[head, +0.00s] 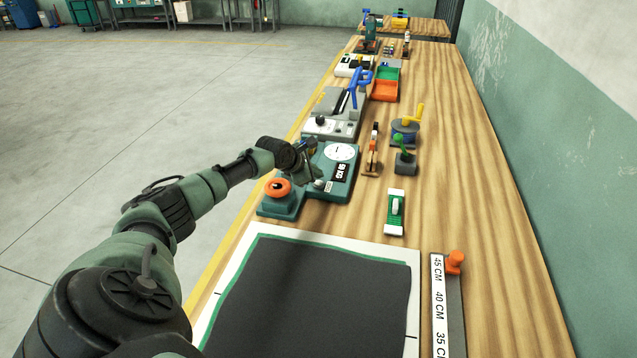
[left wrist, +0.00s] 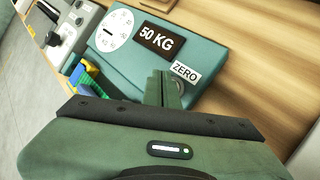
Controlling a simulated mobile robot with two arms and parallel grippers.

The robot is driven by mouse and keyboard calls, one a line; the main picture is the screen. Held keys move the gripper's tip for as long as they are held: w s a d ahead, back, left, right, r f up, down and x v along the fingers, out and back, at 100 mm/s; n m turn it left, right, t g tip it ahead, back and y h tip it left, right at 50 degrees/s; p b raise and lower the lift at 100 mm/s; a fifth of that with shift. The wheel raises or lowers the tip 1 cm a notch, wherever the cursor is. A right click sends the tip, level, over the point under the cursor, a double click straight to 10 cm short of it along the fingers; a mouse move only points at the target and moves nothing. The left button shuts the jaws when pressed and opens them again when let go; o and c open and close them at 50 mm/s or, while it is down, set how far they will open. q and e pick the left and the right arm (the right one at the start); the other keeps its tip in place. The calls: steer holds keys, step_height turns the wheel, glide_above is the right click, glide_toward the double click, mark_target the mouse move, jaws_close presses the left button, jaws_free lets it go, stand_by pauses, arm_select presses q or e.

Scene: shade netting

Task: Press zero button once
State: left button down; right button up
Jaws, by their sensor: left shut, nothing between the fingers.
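The teal scale (head: 345,182) stands on the workbench, with a white round dial and a dark display. In the left wrist view the scale (left wrist: 120,70) shows its display (left wrist: 159,40) reading "50 KG" and a white label (left wrist: 185,72) reading "ZERO". My left gripper (head: 316,180) is over the near-left corner of the scale. In the left wrist view its shut, empty fingers (left wrist: 164,88) point at the scale's face just beside the label. The zero button is mostly hidden by the fingers; whether they touch it I cannot tell. My right gripper is not in view.
An orange knob on a teal base (head: 278,187) stands close beside the scale. A dark mat (head: 318,290), a green-and-white switch (head: 395,212) and a centimetre ruler (head: 438,300) lie nearer. Clamps and trays stand farther back. Bare wood is free at right.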

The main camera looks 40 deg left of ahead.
mark_target(316, 184)
arm_select(q)
steer(key=shift+f, duration=0.15)
steer(key=shift+f, duration=0.3)
steer(key=shift+f, duration=0.55)
stand_by(1.1)
steer(key=shift+r+p, duration=0.95)
steer(key=shift+p, duration=0.3)
step_height(316, 184, up, 5)
steer(key=p, duration=0.6)
steer(key=shift+r, duration=0.1)
